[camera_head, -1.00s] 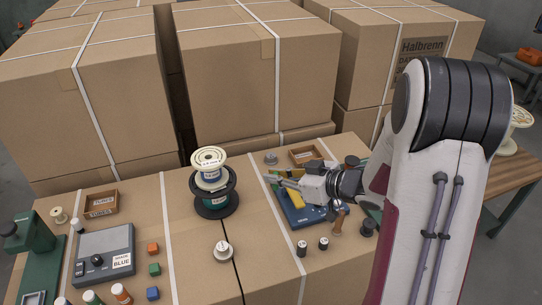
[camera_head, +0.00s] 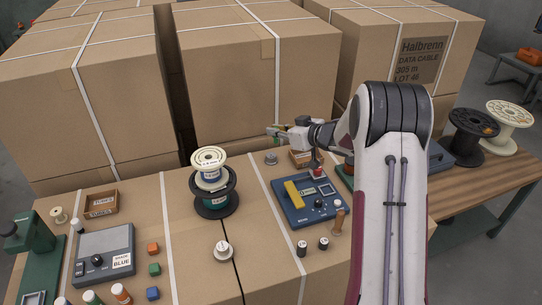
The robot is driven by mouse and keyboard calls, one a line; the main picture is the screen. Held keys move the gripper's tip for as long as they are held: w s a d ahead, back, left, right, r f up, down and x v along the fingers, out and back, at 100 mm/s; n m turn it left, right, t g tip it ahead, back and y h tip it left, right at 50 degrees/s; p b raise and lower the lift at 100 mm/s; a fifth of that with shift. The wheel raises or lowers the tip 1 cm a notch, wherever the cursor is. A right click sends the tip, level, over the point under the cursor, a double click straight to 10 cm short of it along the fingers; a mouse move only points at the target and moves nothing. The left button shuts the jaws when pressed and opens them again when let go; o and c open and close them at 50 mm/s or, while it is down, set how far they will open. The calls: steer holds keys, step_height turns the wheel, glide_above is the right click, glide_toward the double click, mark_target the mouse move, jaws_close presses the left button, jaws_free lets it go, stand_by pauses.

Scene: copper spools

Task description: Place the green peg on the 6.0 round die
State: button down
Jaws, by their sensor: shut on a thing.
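My gripper (camera_head: 279,132) is raised above the back edge of the box-top work surface, in front of the tall cartons. It is shut on a small green piece, the green peg (camera_head: 282,127), mostly covered by the fingers. A light round disc with a knob (camera_head: 222,251) lies at the front middle, and a small grey round piece (camera_head: 271,158) lies below my gripper in the picture. Their markings are too small to read, so I cannot tell which thing is the 6.0 round die.
A white spool (camera_head: 209,158) stands on a black spool (camera_head: 214,203) left of my gripper. A blue device with a yellow block (camera_head: 293,194) is at right. A grey device (camera_head: 104,256), coloured cubes and a small wooden box (camera_head: 101,204) are at left. Tall cartons stand behind.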

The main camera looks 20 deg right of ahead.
steer(key=w+d+r+m+h, duration=0.1)
steer(key=w+d+m+h, duration=0.1)
steer(key=w, duration=0.8)
glide_above(271, 155)
steer(key=shift+t, duration=0.4)
steer(key=shift+f, duration=2.3)
steer(key=shift+f, duration=0.15)
steer(key=shift+f, duration=3)
steer(key=shift+f, duration=1.9)
steer(key=shift+f, duration=0.1)
steer(key=c, duration=2.1)
jaws_free()
steer(key=shift+c, duration=0.2)
